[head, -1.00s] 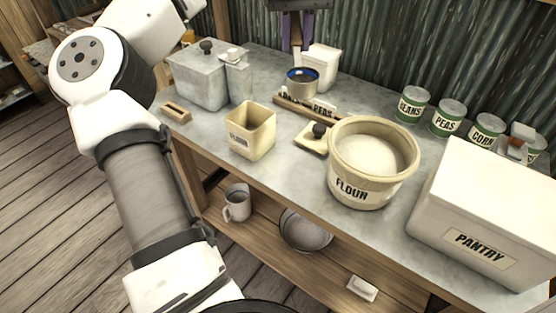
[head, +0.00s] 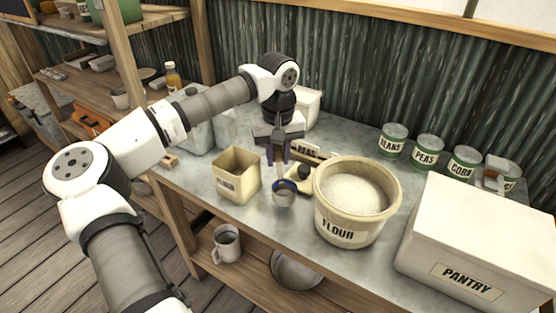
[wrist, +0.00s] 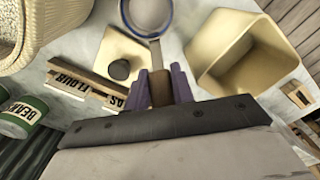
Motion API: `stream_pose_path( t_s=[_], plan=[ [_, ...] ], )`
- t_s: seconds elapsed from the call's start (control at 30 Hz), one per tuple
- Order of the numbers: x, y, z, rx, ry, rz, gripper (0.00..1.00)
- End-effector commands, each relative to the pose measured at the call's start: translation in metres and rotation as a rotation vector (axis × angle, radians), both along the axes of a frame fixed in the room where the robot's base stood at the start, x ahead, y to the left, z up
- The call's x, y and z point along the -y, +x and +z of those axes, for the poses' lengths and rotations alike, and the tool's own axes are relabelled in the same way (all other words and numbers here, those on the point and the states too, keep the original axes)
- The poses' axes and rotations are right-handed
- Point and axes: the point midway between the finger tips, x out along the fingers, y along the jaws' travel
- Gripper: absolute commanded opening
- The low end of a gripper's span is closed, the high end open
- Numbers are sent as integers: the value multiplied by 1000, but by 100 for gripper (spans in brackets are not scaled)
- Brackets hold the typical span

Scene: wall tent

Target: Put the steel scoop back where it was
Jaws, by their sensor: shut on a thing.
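The steel scoop (head: 284,194) hangs below my gripper (head: 279,158), its round cup with a blue rim facing up. In the wrist view its cup (wrist: 147,14) is at the top edge, and its brown handle (wrist: 159,88) runs between the purple fingers of my gripper (wrist: 160,90), which are shut on it. The scoop is in front of the crock's lid, between an open square tin (head: 237,176) on the left and the round flour crock (head: 355,222) on the right. I cannot tell its exact height above the worktop.
A square lid with a dark knob (wrist: 121,69) lies beside a wooden rail with name cards (wrist: 85,82). Several green cans (head: 427,151) stand at the back right. A white pantry box (head: 484,240) fills the right end. A mug (head: 226,243) stands on the lower shelf.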

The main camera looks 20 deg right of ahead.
Motion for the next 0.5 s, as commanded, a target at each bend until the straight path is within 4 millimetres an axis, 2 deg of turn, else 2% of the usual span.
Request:
stream_pose_path(
  t_s=[0.13, 0.5],
  plan=[
    [0, -1, -20, -2, 0, 0, 0],
    [0, 0, -27, 1, 1, 0, 0]
  ],
)
